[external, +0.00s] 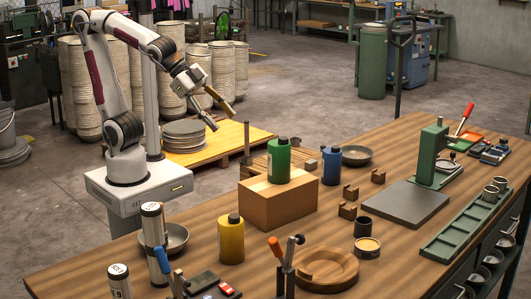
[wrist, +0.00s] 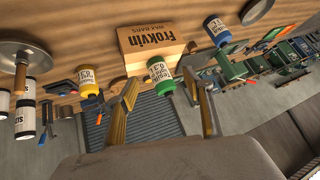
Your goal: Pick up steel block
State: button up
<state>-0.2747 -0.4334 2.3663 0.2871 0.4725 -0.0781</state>
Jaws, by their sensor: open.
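A small grey block (external: 311,165), which looks like the steel block, sits on the workbench just right of the green bottle and left of the blue bottle. It is small in the picture, so its material is hard to tell. I cannot make it out in the wrist view. My gripper (external: 222,120) is open and empty, raised in the air left of the bench items and well apart from the block. Its two fingers (wrist: 159,82) also show spread apart in the wrist view.
The green bottle (external: 278,160) stands on a cardboard box (external: 270,208). The blue bottle (external: 331,166), a dark bowl (external: 357,154) and several small brown blocks (external: 378,176) are near the grey block. A yellow bottle (external: 231,240) stands in front. A flat grey plate (external: 405,204) lies right.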

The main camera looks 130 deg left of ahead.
jog(key=w+a+f+t+y, duration=0.1)
jog(key=w+a, duration=0.3)
jog(key=a, duration=0.6)
jog(key=w+a+f+m+t, duration=0.15)
jog(key=w+a, duration=0.25)
jog(key=a, duration=0.5)
jog(key=w+a+f+t+y, duration=0.15)
jog(key=w+a, duration=0.25)
jog(key=a, duration=0.6)
jog(key=t+h, duration=0.3)
jog(key=h, duration=0.2)
send_over(297, 164)
jog(key=w+a, duration=0.1)
jog(key=w, duration=0.2)
notch_tip(297, 164, down, 16)
jog(key=shift+s+r, duration=0.15)
jog(key=shift+r, duration=0.05)
jog(key=s+f+t+h, duration=0.1)
jog(key=s+f, duration=0.2)
jog(key=s, duration=0.2)
jog(key=shift+s+d+f+t, duration=0.3)
jog(key=shift+d, duration=0.05)
jog(key=shift+h, duration=0.25)
jog(key=shift+w+f, duration=0.25)
jog(key=shift+w, duration=1.05)
